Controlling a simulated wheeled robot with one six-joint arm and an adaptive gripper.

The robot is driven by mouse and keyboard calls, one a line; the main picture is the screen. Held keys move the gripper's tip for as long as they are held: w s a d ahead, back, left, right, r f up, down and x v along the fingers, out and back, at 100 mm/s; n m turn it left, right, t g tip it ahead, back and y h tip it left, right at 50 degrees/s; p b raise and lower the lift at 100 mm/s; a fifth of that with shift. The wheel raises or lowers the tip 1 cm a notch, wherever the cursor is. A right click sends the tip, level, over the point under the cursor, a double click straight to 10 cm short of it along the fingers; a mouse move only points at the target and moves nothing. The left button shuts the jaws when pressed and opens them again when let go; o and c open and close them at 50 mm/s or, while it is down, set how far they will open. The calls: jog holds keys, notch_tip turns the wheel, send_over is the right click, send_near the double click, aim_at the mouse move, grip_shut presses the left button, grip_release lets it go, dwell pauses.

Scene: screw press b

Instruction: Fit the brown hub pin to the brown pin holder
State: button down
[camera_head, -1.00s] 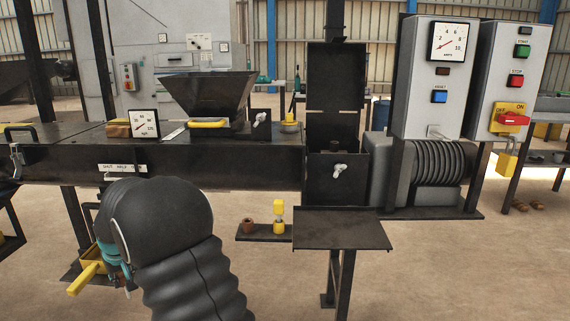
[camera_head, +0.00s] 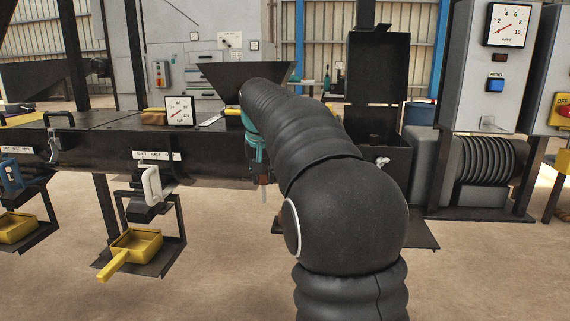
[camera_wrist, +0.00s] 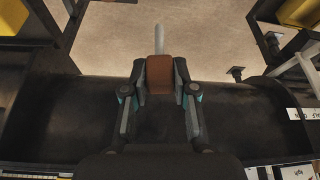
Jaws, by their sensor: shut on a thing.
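The brown hub pin has a brown block-shaped head (camera_wrist: 160,74) and a pale grey shank, seen in the wrist view. My gripper (camera_wrist: 160,88) is shut on its brown head from both sides, with the shank pointing away from the palm. In the head view the held pin (camera_head: 263,194) hangs shank down below my gripper (camera_head: 261,178), in front of the dark machine body. The brown pin holder is not visible now; my arm covers most of the small shelf (camera_head: 277,227) where a brown cup stood earlier.
The dark machine body (camera_head: 215,172) runs behind my gripper. A dark plate (camera_head: 425,236) shows right of my arm. A gauge box (camera_head: 180,112) and a hopper (camera_head: 222,76) stand on top.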

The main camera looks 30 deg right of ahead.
jog(key=s+d+r+m, duration=0.1)
jog(key=s+d+r, duration=0.2)
jog(key=s+r, duration=0.3)
jog(key=shift+r+m+h+b, duration=0.35)
jog(key=shift+m+h+b, duration=0.05)
jog(key=shift+b, duration=0.05)
jog(key=shift+s, duration=0.1)
notch_tip(320, 180, down, 6)
jog(key=b, duration=0.3)
jog(key=shift+a+r+b, duration=0.1)
jog(key=shift+r+b, duration=0.05)
jog(key=shift+b, duration=0.25)
jog(key=shift+r+p, duration=0.1)
jog(key=shift+p, duration=0.35)
dwell(0.3)
jog(key=shift+f, duration=0.25)
